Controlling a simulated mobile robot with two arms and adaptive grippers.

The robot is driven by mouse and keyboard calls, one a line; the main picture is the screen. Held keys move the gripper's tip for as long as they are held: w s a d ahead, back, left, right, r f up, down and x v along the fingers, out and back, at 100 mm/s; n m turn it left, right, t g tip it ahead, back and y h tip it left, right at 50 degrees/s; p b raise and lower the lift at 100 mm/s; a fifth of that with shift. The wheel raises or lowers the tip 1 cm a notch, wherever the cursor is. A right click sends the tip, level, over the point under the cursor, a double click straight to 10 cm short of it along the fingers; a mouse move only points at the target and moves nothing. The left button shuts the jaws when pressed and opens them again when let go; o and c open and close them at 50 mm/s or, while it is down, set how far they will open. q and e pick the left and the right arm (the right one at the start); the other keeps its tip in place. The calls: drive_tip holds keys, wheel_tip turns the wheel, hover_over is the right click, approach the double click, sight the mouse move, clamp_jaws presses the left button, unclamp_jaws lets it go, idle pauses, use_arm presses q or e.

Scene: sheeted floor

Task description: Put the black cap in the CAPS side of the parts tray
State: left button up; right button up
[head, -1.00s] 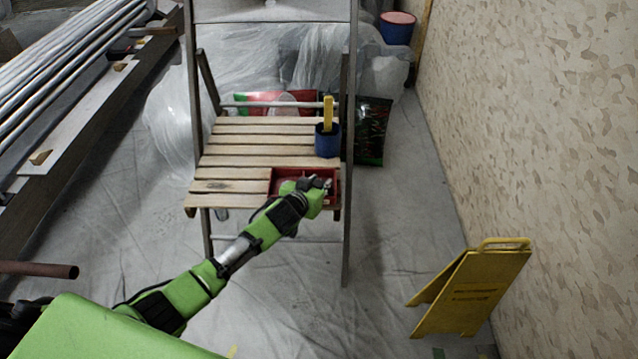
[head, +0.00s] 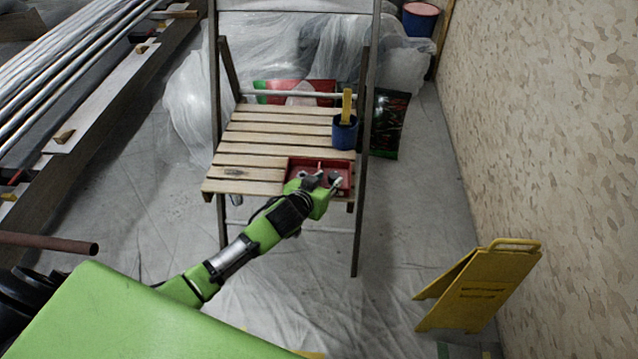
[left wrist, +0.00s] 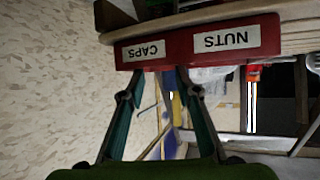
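The red parts tray (head: 291,173) lies on the front right of the slatted seat. In the left wrist view its front wall shows upside down, with a CAPS label (left wrist: 143,51) at picture left and a NUTS label (left wrist: 224,39) at picture right. My left gripper (head: 323,180) is over the tray's front part, its fingers spread. In the left wrist view its fingertips (left wrist: 159,72) stand apart at the tray's rim, with nothing visible between them. A small dark shape (head: 334,177) shows by the fingers; I cannot tell whether it is the black cap. The tray's inside is mostly hidden. My right gripper is out of view.
A blue pot (head: 345,134) with a yellow-handled tool stands behind the tray on the wooden chair seat (head: 240,172). A yellow folding sign (head: 470,290) stands at right by the wall. The sheeted floor between is clear.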

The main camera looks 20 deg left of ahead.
use_arm(q)
drive_tip(key=p+v, duration=0.1)
drive_tip(key=v, duration=0.5)
drive_tip(key=s+f+g, duration=0.5)
drive_tip(key=s+f, duration=0.7)
drive_tip(key=s, duration=0.3)
drive_tip(key=s+f+m+g, duration=0.1)
drive_tip(key=s+f+g, duration=0.3)
drive_tip(key=s+f, duration=0.9)
drive_tip(key=s, duration=0.3)
drive_tip(key=shift+s+d+g+y, duration=0.15)
drive_tip(key=shift+s+g+y, duration=0.15)
drive_tip(key=shift+g, duration=0.1)
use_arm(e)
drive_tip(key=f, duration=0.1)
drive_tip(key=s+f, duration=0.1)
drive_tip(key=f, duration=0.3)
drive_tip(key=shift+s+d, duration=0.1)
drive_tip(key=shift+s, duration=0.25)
